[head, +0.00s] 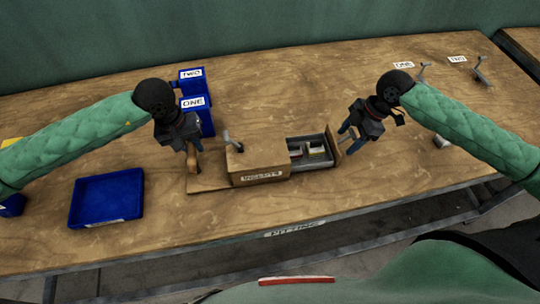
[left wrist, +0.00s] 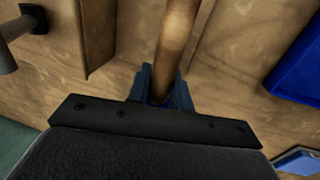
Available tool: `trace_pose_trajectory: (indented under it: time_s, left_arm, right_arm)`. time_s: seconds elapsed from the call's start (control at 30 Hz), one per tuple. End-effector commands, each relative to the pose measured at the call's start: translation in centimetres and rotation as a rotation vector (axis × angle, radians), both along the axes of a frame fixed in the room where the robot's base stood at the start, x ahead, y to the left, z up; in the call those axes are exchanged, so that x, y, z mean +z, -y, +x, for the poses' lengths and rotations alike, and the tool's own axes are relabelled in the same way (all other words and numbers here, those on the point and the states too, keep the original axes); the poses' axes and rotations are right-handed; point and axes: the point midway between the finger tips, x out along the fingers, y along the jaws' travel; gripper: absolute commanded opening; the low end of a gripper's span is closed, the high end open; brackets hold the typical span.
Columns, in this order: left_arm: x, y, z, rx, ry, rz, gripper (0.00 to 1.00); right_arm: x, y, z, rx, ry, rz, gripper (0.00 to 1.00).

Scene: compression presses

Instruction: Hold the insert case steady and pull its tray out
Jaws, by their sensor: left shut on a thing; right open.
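The insert case (head: 262,163) is a wooden box with a white label on its front, at the middle of the table. Its tray (head: 318,162) sticks out of the right side and shows light and dark contents in compartments. A wooden upright handle (head: 193,182) stands at the left end of the case's base. My left gripper (head: 191,150) is shut on this handle, whose post (left wrist: 177,35) also shows between the fingers in the left wrist view. My right gripper (head: 348,140) is open beside the tray's outer end panel (head: 333,146); whether it touches is unclear.
An empty blue tray (head: 107,198) lies to the left. Blue bins labelled ONE (head: 195,103) and TWO (head: 190,74) stand behind my left gripper. Bare table lies behind the case.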

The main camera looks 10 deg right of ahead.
Motion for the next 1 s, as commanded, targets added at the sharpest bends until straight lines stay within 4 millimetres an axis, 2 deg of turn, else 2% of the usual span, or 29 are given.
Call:
trace_pose_trajectory:
  time_s: [0.23,0.7,1.0]
  left_arm:
    - [0.0,0.0,0.0,0.0,0.0,0.0,0.0]
    - [0.0,0.0,0.0,0.0,0.0,0.0,0.0]
    - [0.0,0.0,0.0,0.0,0.0,0.0,0.0]
  right_arm:
    - [1.4,0.6,0.0,0.0,0.002,-0.001,0.58]
    - [8.7,3.7,-0.1,0.0,0.001,-0.003,0.58]
    - [10.9,4.6,-0.2,0.0,0.0,0.0,0.58]
